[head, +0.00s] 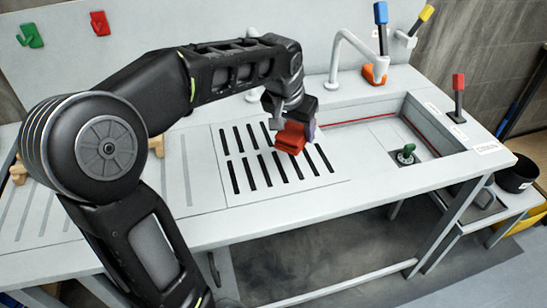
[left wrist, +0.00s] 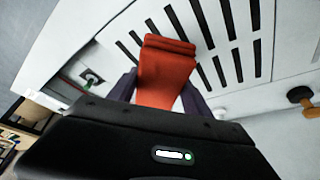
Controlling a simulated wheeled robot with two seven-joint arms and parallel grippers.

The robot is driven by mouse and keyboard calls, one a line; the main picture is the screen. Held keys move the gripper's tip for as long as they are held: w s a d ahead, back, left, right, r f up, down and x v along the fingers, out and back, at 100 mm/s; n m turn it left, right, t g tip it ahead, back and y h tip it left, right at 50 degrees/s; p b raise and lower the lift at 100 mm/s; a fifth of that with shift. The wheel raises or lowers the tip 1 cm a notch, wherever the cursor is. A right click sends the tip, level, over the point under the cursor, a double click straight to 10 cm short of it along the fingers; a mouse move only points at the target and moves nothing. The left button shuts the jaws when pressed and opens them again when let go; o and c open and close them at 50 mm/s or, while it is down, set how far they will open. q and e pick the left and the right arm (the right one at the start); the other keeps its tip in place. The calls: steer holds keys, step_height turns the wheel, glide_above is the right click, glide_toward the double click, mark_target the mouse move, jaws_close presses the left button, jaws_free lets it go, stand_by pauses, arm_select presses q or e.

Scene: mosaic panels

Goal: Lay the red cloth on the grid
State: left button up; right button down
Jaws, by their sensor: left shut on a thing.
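The red cloth (head: 291,137) is a folded bundle. My left gripper (head: 298,122) is shut on it and holds it over the right part of the grid (head: 236,178), a plate with rows of black slots in the worktop. In the left wrist view the red cloth (left wrist: 165,70) sits between the fingers, with the grid (left wrist: 222,70) behind it. I cannot tell for sure whether the cloth touches the grid. My right gripper is not in view.
A sink basin (head: 375,130) with a green-topped drain (head: 405,154) lies right of the grid. A faucet (head: 350,55) stands behind. A red-handled tool (head: 458,95) stands at the right rim. The front worktop is clear.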

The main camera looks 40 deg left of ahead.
arm_select(q)
steer(key=shift+s+a+r, duration=0.35)
steer(key=shift+a+r, duration=0.05)
steer(key=shift+a, duration=0.1)
steer(key=shift+f, duration=0.1)
glide_above(291, 163)
steer(key=s, duration=0.1)
step_height(291, 163, down, 6)
steer(key=shift+s+f, duration=0.1)
steer(key=shift+s, duration=0.05)
steer(key=shift+d, duration=0.1)
step_height(291, 163, down, 3)
steer(key=shift+f, duration=0.35)
